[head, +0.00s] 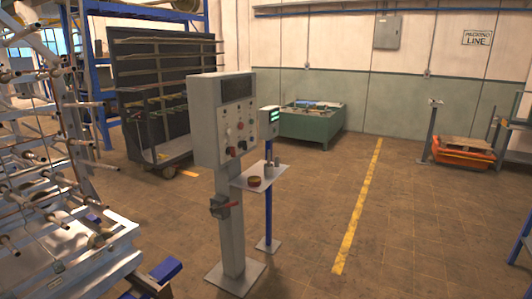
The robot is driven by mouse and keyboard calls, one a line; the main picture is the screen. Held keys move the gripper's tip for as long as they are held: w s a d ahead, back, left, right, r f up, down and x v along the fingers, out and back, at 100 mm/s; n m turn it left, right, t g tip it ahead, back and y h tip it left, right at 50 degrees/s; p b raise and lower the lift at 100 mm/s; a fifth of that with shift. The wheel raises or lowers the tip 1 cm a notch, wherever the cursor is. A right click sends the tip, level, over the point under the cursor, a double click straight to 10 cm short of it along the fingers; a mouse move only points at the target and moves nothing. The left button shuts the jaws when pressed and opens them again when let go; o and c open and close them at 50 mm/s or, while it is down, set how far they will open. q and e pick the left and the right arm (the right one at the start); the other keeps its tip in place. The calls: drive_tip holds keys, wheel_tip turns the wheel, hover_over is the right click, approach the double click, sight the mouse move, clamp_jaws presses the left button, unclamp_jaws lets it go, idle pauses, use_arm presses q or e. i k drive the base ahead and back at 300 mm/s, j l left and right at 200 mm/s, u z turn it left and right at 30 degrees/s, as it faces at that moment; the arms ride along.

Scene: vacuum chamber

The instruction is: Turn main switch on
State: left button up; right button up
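A grey control panel (224,118) stands on a grey pedestal (231,245) left of centre in the head view. Its front has a dark display (237,88), small coloured buttons and dark rotary knobs (242,145). A small grey box with a red handle (230,205) is mounted lower on the pedestal. I cannot tell which control is the main switch, nor any switch's position. Neither of my grippers is in view.
A small shelf (272,172) with a dark round object sits right of the pedestal, beside a blue post with a green-lit screen (273,115). A metal rack (60,150) fills the left. A green bench (310,125) stands behind.

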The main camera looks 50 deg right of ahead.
sight(232, 151)
drive_tip(key=z, duration=1.45)
drive_tip(key=i+l, duration=0.35)
drive_tip(key=i, duration=0.25)
drive_tip(key=i+l+u, duration=0.1)
drive_tip(key=i+l, duration=0.25)
drive_tip(key=i, duration=0.25)
drive_tip(key=i+l, duration=0.4)
drive_tip(key=i, duration=0.2)
drive_tip(key=i+l, duration=0.4)
drive_tip(key=i, duration=0.2)
drive_tip(key=i+u, duration=0.05)
